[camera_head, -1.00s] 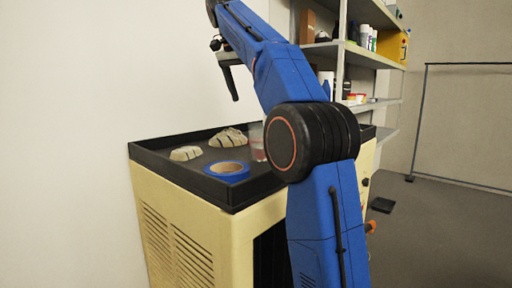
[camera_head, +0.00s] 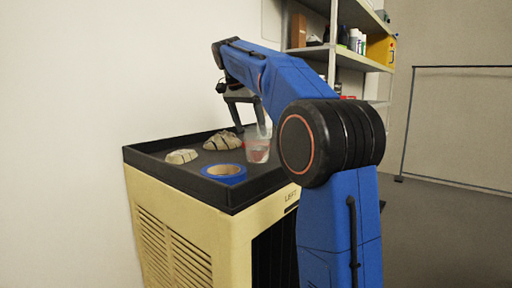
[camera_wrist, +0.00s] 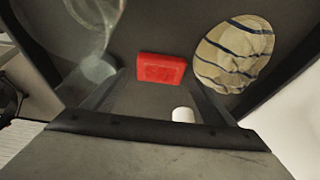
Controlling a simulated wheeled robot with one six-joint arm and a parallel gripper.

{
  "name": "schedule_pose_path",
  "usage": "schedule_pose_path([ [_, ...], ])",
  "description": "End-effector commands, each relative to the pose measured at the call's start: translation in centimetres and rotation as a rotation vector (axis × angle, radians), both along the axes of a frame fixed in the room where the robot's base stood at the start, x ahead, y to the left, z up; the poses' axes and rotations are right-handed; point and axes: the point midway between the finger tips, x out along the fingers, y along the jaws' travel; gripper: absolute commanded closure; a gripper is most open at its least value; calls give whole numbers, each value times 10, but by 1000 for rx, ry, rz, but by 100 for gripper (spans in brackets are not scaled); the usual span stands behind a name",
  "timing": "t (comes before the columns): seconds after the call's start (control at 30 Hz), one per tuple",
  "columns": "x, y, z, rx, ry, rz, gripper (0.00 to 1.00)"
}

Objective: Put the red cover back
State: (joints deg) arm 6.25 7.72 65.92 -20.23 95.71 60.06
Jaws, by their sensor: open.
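A red block-shaped piece (camera_wrist: 161,68), which looks like the red cover, lies on the dark tray floor near the middle of the wrist view. In the head view only a reddish tint shows at the clear cup, and I cannot tell if it is the cover. My gripper (camera_head: 251,127) is open and points down over the back of the tray (camera_head: 165,164). In the wrist view the fingers of my gripper (camera_wrist: 155,78) stand apart on either side of the red piece, with nothing held. A small white cylinder (camera_wrist: 183,115) shows nearer than the red piece.
A clear cup (camera_head: 258,152) stands close to my gripper. A striped lump (camera_head: 223,141), a smaller lump (camera_head: 182,156) and a blue tape roll (camera_head: 224,172) lie in the raised-rim tray on a cream cabinet (camera_head: 190,235). A shelf (camera_head: 345,56) stands behind.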

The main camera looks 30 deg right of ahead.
Motion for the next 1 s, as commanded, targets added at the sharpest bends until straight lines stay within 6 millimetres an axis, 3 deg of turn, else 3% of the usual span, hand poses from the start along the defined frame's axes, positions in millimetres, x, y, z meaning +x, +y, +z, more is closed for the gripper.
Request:
schedule_pose_path([
  [0.27,3,-7,-16,1,1,0,21],
  [0.6,10,-22,-52,0,2,1,21],
  [0.87,10,-23,-55,0,-1,0,21],
  [0.9,10,-23,-55,0,-1,0,24],
  [1.0,10,-23,-55,0,-1,0,47],
])
